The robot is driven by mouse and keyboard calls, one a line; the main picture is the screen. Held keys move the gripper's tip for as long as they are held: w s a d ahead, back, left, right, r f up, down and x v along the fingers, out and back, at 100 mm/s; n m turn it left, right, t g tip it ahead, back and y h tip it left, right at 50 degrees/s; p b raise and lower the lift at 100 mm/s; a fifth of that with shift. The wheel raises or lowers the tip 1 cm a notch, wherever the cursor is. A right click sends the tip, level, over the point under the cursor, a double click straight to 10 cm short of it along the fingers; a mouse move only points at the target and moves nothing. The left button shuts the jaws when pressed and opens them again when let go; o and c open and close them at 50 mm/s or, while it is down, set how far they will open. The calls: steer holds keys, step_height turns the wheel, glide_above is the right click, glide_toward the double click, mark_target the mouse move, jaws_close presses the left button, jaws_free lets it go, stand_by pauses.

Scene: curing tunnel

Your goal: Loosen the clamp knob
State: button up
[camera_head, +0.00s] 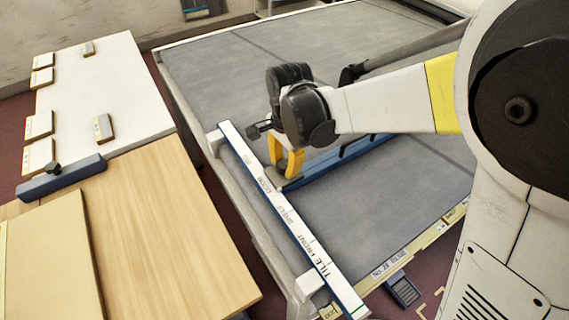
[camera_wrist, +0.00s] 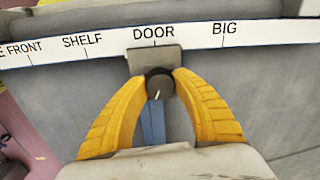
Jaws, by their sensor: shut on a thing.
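The clamp knob (camera_wrist: 160,84) is a small dark round knob with a short white mark on its top face. It sits on a grey-brown clamp block (camera_wrist: 168,59), which lies against the white labelled rail (camera_wrist: 105,41) at the word DOOR. My gripper (camera_wrist: 161,82) has its two yellow fingers shut on the knob, one tip on each side. In the head view, my gripper (camera_head: 286,163) reaches down beside the labelled rail (camera_head: 285,212). The knob is hidden there by the fingers. A blue bar (camera_wrist: 153,122) runs from the clamp block between the fingers.
A grey belt surface (camera_head: 400,205) spreads behind and right of the rail. At left stand a white table (camera_head: 105,75) with several small blocks and a wooden top (camera_head: 165,230). A dark blue bar (camera_head: 75,176) with another knob lies there. A small dark pedal-like item (camera_head: 403,290) is at the lower right.

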steer(key=n, duration=0.5)
steer(key=shift+p, duration=0.3)
steer(key=n, duration=1.1)
steer(key=shift+g+p, duration=0.4)
steer(key=n, duration=0.6)
steer(key=shift+w, duration=0.1)
steer(key=o, duration=1.2)
steer(key=shift+o, duration=0.2)
